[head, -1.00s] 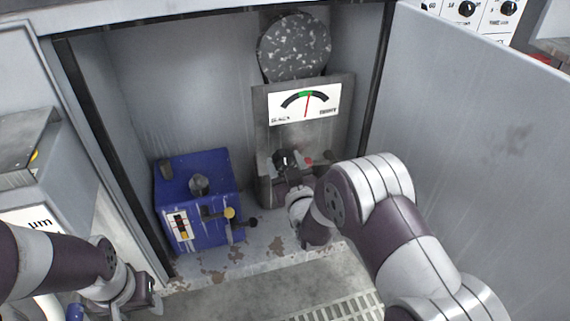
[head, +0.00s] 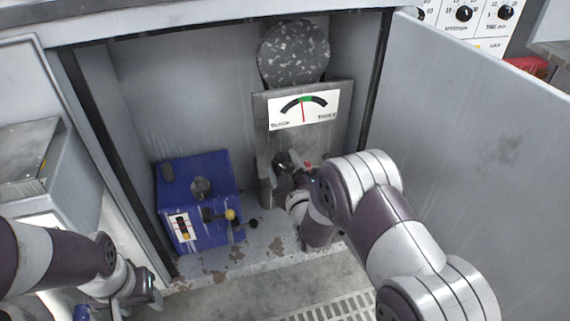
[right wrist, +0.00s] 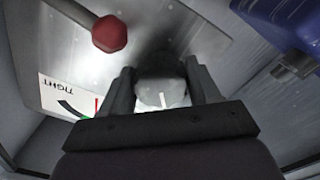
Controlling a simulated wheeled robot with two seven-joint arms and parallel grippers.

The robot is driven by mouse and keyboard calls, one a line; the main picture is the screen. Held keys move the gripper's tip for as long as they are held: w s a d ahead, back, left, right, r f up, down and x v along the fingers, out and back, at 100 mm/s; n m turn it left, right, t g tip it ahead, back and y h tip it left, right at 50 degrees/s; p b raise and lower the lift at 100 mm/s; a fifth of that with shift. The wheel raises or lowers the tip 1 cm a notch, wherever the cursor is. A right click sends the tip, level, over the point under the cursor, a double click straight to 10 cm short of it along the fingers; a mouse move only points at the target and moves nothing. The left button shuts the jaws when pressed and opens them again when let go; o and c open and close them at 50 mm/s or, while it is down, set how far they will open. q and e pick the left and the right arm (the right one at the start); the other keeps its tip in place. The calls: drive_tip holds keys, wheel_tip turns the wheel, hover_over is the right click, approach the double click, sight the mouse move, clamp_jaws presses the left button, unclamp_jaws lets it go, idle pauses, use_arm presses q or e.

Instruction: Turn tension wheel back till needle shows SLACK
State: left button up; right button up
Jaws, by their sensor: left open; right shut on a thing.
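The tension gauge (head: 304,108) is a white plate on a grey metal panel inside the cabinet, with SLACK on the left and TIGHT on the right. Its red needle stands about upright, at the green middle band. My right gripper (head: 283,172) is at the panel's lower part. In the right wrist view, its two fingers (right wrist: 163,88) are shut on a round grey wheel (right wrist: 158,94) with a white mark. In the head view the gripper and arm mostly hide the wheel. My left gripper (head: 152,290) is open and empty at lower left, outside the cabinet.
A red ball-ended lever (right wrist: 110,34) sticks out beside the wheel. A blue box (head: 205,180) with small levers stands left on the cabinet floor. A speckled disc (head: 293,53) is above the gauge. The open door (head: 480,130) bounds the right side.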

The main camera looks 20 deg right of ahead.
drive_tip(key=shift+f+n, duration=0.1)
drive_tip(key=shift+n, duration=0.5)
drive_tip(key=o, duration=0.7)
drive_tip(key=shift+s+p, duration=0.1)
drive_tip(key=shift+p, duration=0.2)
